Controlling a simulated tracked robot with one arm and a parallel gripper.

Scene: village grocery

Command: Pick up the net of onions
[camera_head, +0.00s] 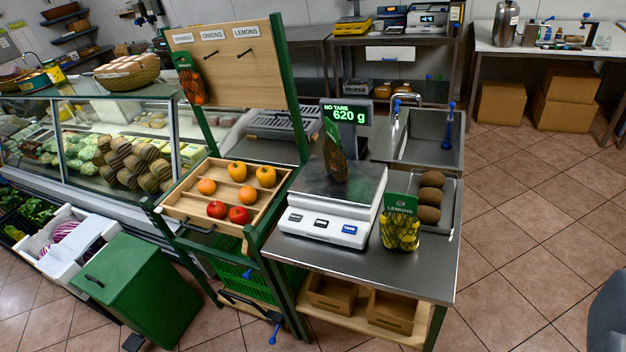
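A dark brown net with a green label, which looks like the net of onions (335,160), stands on the pan of the white scale (330,218). Its contents are too dark and small to make out clearly. The scale's display (346,112) reads "NO TARE 620 g". The onions peg on the wooden sign board (228,75) is empty, while a net of oranges (190,80) hangs from the oranges peg. My gripper is not in view.
A net of lemons (400,228) stands at the scale's right front, beside a tray of brown kiwi-like fruit (431,190). A wooden tray (182,203) of fruit and peppers is to the left. A green bin (145,285) stands lower left. The tiled floor (530,220) at right is clear.

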